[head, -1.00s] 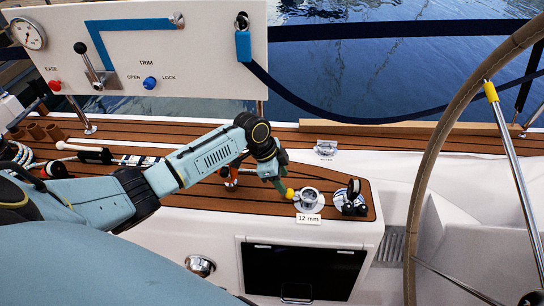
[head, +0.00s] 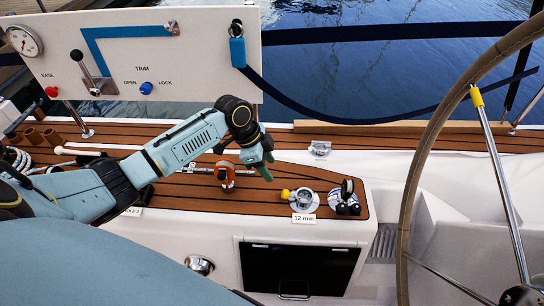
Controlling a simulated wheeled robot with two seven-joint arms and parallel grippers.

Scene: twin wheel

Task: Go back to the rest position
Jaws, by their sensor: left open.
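My left arm comes in from the left over the teak side deck. My left gripper (head: 267,169) is open and empty, pointing down above the deck. It is apart from the yellow-knobbed metal fitting (head: 303,199) labelled "12 mm", which sits to its right and lower in the picture. An orange-and-black fitting (head: 225,174) stands on the deck just left of the gripper. My right gripper is not in the head view.
A white panel (head: 190,60) with gauge, lever and knobs stands behind the arm. A steering wheel (head: 430,150) rises at the right. A black-and-chrome fitting (head: 345,198) sits at the deck's right end. A dark hatch (head: 300,268) is below.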

